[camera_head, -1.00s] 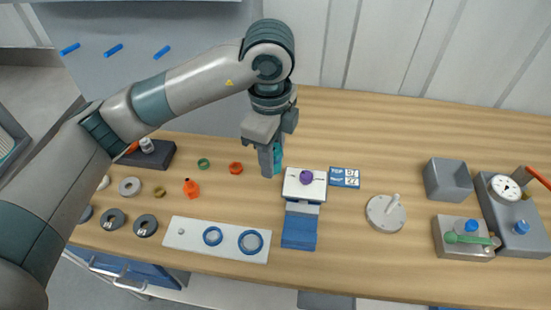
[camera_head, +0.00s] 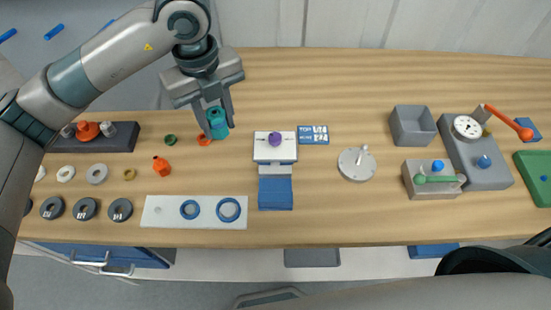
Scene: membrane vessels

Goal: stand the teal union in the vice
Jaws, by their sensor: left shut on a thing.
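The teal union (camera_head: 217,122) is upright between the fingers of my left gripper (camera_head: 213,112), held above the table's left half. My left gripper is shut on it and hides part of it. A white-topped block with a blue front part (camera_head: 275,190), perhaps the vice, stands to the right of the union. A dark slit line crosses its white top (camera_head: 266,153), and a purple round piece (camera_head: 275,140) sits there. The union is apart from this block. My right gripper is not in view.
A white plate with two blue rings (camera_head: 165,212) lies in front. An orange bottle (camera_head: 160,166), an orange-red ring (camera_head: 205,140) and dark discs lie left. A grey disc with a peg (camera_head: 356,165), an open grey box (camera_head: 412,127) and a gauge unit (camera_head: 482,155) stand right. The back middle is clear.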

